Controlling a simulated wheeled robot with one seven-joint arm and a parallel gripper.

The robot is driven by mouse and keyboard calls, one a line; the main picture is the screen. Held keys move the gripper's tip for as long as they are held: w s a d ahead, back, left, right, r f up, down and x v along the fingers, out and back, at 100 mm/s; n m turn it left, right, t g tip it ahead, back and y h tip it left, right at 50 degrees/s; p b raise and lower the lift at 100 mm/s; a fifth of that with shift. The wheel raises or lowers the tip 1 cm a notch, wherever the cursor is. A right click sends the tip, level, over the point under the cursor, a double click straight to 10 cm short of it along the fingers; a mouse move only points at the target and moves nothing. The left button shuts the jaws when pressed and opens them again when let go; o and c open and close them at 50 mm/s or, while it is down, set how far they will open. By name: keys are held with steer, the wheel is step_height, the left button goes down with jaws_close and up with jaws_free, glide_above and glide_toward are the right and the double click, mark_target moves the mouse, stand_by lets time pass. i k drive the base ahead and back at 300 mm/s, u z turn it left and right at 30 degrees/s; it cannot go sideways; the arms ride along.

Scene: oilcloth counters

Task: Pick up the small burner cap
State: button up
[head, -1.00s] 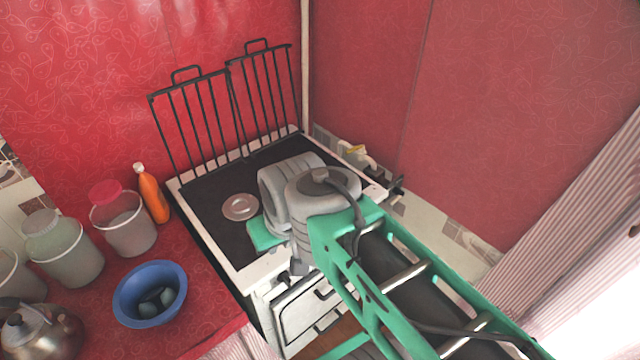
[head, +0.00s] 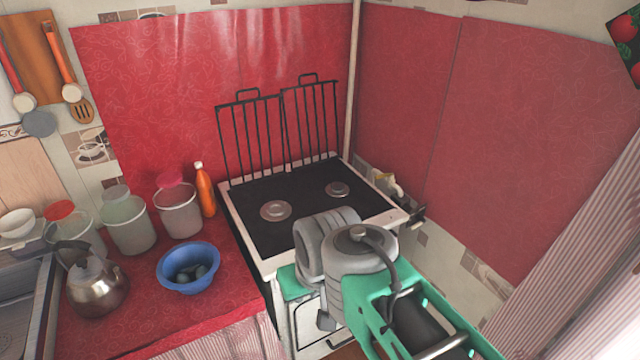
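The black stove top (head: 300,228) bears two round metal burner caps. The smaller-looking cap (head: 338,189) lies at the back right of the stove top. The larger-looking cap (head: 276,211) lies at the front left. Both show uncovered, with nothing on them. My grey and green arm rises from the bottom of the picture in front of the stove and hides part of its front edge. I cannot make out my gripper's fingers, and no contact with either cap shows.
Black grates (head: 280,130) stand upright behind the stove top. To its left, the red counter holds an orange bottle (head: 205,190), lidded containers (head: 181,212), a blue bowl (head: 188,268) and a kettle (head: 96,288). A red wall (head: 530,130) bounds the right side.

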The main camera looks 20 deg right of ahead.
mark_target(337, 186)
steer(key=z, duration=0.25)
steer(key=i, duration=0.7)
steer(key=u, duration=3.05)
steer(key=k, duration=1.05)
steer(key=z, duration=2.15)
steer(key=i, duration=0.5)
